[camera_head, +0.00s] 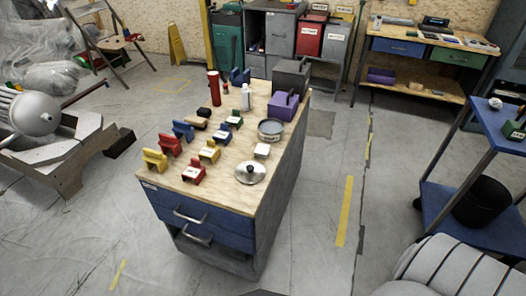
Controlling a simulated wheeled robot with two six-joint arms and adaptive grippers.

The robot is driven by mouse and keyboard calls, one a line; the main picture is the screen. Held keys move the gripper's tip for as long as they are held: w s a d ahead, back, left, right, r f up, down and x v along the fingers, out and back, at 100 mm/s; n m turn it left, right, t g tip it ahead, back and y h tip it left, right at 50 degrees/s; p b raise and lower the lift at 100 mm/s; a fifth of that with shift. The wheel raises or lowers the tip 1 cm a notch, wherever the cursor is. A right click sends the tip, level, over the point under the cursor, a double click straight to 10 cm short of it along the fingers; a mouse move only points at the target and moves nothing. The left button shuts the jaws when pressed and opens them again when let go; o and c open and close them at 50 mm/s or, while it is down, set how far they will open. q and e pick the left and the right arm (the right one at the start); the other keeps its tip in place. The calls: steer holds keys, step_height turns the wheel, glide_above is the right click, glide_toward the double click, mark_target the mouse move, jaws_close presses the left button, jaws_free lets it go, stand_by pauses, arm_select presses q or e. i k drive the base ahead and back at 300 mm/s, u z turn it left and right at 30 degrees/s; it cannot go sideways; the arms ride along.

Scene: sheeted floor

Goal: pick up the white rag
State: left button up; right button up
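No cloth is plain to see as a white rag. A small white crumpled-looking thing (495,103) lies on the top shelf of the blue rack at the right; it is too small to tell if it is a rag. A small white block-like item (262,151) lies on the workbench top, near its right edge; I cannot tell if it is cloth. Neither of my grippers is in view.
A blue rack (466,194) and a grey ribbed object (462,268) stand right. Floor between is clear.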

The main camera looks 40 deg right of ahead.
mark_target(262, 151)
steer(key=z, duration=0.6)
steer(key=i, duration=1.1)
